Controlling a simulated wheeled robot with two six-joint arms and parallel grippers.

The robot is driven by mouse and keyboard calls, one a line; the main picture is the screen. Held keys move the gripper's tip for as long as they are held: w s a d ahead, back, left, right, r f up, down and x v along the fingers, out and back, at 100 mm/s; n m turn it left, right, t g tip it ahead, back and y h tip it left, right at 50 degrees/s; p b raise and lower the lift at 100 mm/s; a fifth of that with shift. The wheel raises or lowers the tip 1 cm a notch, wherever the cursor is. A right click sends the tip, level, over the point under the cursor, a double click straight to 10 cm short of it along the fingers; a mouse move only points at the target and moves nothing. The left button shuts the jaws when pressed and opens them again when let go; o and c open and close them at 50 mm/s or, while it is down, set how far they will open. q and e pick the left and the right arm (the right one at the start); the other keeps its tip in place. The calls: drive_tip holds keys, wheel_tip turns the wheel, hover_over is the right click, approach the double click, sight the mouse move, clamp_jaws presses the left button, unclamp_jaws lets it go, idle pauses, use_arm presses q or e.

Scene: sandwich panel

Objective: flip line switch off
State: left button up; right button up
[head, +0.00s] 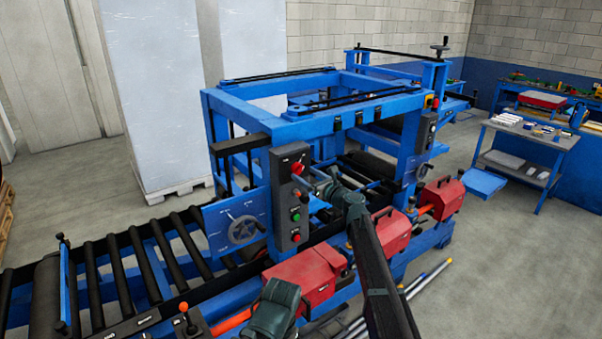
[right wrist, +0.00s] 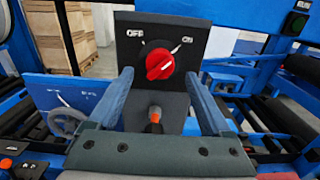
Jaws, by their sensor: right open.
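The line switch (right wrist: 159,64) is a red rotary knob on a dark panel marked OFF at its left and ON at its right. Its white mark slants up to the right, toward ON. In the head view the red knob (head: 297,169) is at the top of a grey control box (head: 289,200). My right gripper (head: 316,182) is just right of the box. In the right wrist view my right gripper (right wrist: 160,84) is open and empty, its fingers to either side of and below the knob. I cannot tell whether they touch it.
A short orange-tipped lever (right wrist: 155,118) shows between the fingers. Green and red buttons (head: 295,215) sit lower on the box. A handwheel (head: 242,229) is at its left. Red housings (head: 305,275) and the blue machine frame (head: 300,128) surround my right arm.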

sight(301, 171)
drive_tip(key=shift+x, duration=1.65)
drive_tip(key=shift+c, duration=0.2)
clamp_jaws()
